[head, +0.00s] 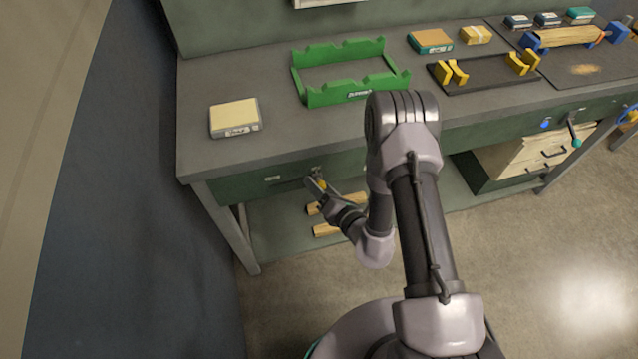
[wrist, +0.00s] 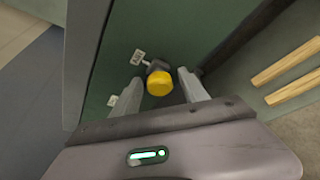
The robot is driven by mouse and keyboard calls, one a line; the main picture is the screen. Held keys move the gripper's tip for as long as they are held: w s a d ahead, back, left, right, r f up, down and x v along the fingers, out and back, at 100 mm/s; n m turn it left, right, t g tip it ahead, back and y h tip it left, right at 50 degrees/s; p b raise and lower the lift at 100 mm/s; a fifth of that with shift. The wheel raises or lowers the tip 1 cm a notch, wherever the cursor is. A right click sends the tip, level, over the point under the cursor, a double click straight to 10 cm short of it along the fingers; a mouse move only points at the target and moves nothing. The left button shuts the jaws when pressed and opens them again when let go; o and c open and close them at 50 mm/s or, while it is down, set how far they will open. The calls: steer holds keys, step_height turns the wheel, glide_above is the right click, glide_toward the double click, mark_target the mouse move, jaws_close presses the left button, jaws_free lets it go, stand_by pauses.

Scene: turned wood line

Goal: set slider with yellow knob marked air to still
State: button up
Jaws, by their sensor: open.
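The yellow knob (wrist: 159,83) shows in the wrist view on a dark slider mount on the green front panel of the bench.
The bench top (head: 190,150) holds a pale sanding block (head: 235,117), a green rack (head: 352,94) and a black tray with yellow supports (head: 455,88). Wooden pieces (head: 326,229) lie on the shelf below. A blue-grey wall (head: 130,200) stands to the left.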

jaws_close()
